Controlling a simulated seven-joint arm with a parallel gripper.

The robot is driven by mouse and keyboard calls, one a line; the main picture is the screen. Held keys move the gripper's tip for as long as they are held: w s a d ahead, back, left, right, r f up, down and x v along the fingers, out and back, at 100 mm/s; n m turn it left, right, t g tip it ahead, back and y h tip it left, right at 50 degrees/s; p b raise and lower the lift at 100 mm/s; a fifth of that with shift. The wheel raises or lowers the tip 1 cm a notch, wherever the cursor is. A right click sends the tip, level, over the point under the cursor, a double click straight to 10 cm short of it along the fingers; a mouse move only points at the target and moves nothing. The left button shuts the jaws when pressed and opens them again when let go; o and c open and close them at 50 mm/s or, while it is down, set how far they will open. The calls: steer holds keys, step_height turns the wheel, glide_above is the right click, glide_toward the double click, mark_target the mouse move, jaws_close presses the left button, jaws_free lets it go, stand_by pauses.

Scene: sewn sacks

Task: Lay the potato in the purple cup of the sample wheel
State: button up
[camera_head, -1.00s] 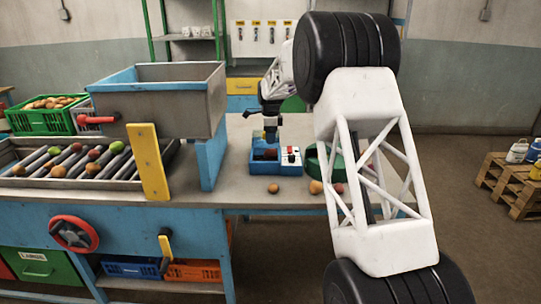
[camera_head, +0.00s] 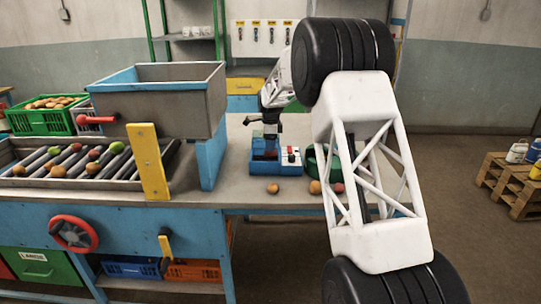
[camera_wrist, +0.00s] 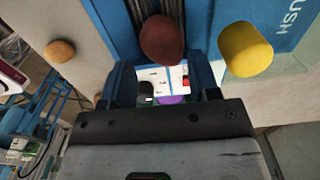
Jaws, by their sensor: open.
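My gripper (camera_head: 270,152) is open and reaches down over the blue box on the bench. In the wrist view its two fingers (camera_wrist: 160,78) stand apart with nothing clasped between them. A reddish-brown, potato-like lump (camera_wrist: 162,40) lies in front of the fingertips, over a dark slot in the blue box. An orange-brown roundish piece (camera_wrist: 60,50) lies to the left; I cannot tell for sure which is the potato. A small purple patch (camera_wrist: 170,99) shows between the fingers, perhaps the purple cup. A green round thing (camera_head: 312,163), perhaps the sample wheel, is largely hidden behind my arm.
The blue box (camera_head: 258,169) has a white panel (camera_head: 291,157). A yellow rounded piece (camera_wrist: 245,49) sits at its side. Round produce (camera_head: 273,188) lies at the bench's front edge. A grey hopper (camera_head: 165,109) and roller tray (camera_head: 128,185) stand left.

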mark_target(271, 159)
steer(key=shift+f, duration=2.3)
steer(key=c, duration=0.7)
steer(key=shift+o, duration=0.2)
steer(key=shift+r, duration=0.15)
steer(key=shift+w+r, duration=0.1)
steer(key=shift+r, duration=1.65)
steer(key=s+d+r, duration=0.1)
steer(key=s+d, duration=0.2)
steer(key=s, duration=1.2)
steer(key=shift+s+r, duration=0.15)
steer(key=shift+s, duration=0.25)
